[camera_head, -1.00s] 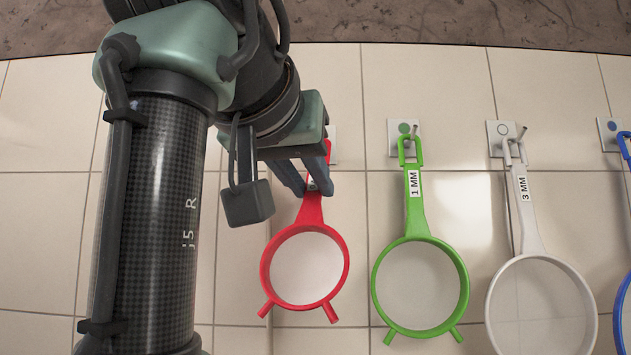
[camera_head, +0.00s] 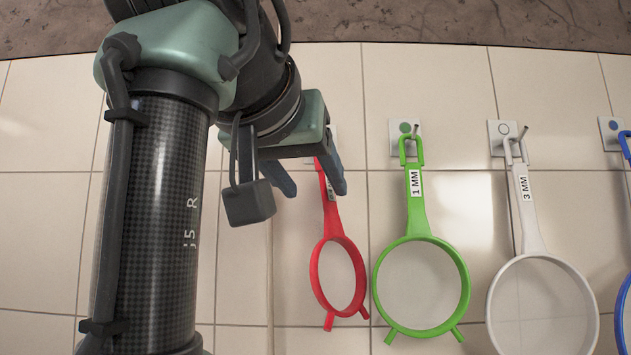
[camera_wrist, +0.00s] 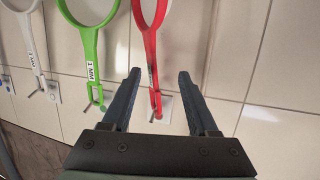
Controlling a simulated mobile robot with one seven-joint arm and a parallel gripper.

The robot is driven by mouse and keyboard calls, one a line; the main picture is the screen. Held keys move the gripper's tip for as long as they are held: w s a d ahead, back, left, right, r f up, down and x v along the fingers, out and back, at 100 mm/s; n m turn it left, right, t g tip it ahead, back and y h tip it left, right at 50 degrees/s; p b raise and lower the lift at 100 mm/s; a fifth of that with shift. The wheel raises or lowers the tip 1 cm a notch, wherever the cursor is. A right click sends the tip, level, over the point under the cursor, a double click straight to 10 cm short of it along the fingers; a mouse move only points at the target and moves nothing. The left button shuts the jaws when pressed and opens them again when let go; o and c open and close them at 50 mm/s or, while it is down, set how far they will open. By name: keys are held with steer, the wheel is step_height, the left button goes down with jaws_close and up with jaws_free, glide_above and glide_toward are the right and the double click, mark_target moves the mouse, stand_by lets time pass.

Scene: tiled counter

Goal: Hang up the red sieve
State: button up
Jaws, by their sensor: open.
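The red sieve (camera_head: 330,222) is upright against the tiled wall, its handle up and its ring down, turned a little edge-on. My gripper (camera_head: 309,185) is open at the handle's upper part, which its fingers partly hide in the head view. In the wrist view the red handle (camera_wrist: 151,62) runs between the two spread fingers (camera_wrist: 159,80), with gaps on both sides. The handle's looped end lies in front of a pale hook plate (camera_wrist: 165,109) with a small peg. The sieve appears to hang there; exactly how the loop sits on the peg is unclear.
A green sieve (camera_head: 417,213) hangs on its hook (camera_head: 406,137) close to the right of the red one. A white sieve (camera_head: 530,215) and a partly visible blue sieve (camera_head: 620,300) hang farther right. The wall left of the red sieve is bare tile.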

steer(key=b+v, duration=0.6)
steer(key=v, duration=0.7)
steer(key=shift+b, duration=0.3)
steer(key=shift+f, duration=0.1)
